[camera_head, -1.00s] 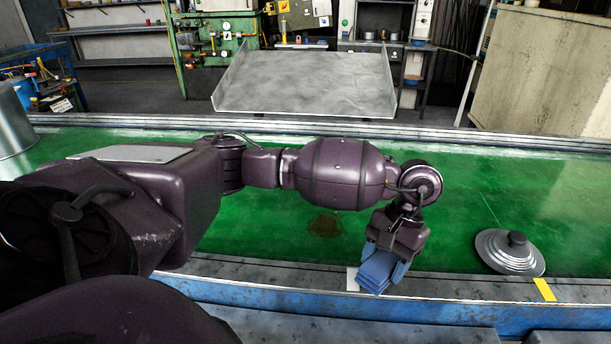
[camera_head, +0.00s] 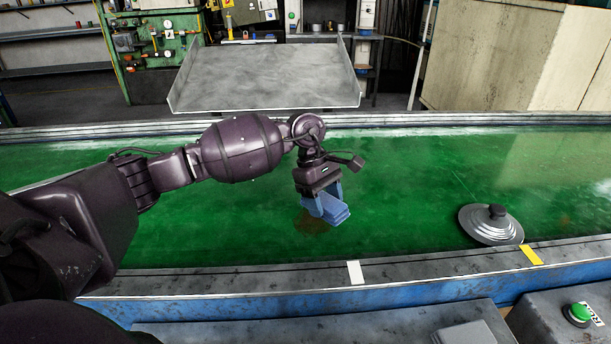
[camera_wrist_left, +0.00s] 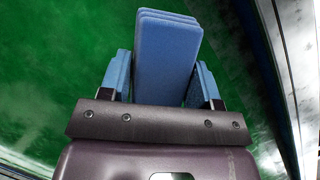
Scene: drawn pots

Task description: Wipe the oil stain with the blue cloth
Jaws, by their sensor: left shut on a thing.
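The blue cloth (camera_head: 331,210) is a folded stack, held in my left gripper (camera_head: 322,200) over the green surface. It also shows between the two fingers in the left wrist view (camera_wrist_left: 166,58). My left gripper is shut on it. The oil stain (camera_head: 308,224) is a brownish patch on the green surface, just below and left of the cloth. The cloth and gripper cover part of the stain. I cannot tell whether the cloth touches the surface. My right gripper is not in view.
The green surface (camera_head: 410,180) is a long belt with a metal front edge. A grey pot lid (camera_head: 490,225) with a black knob lies to the right. White (camera_head: 355,272) and yellow (camera_head: 530,254) strips mark the front edge. The belt's middle is clear.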

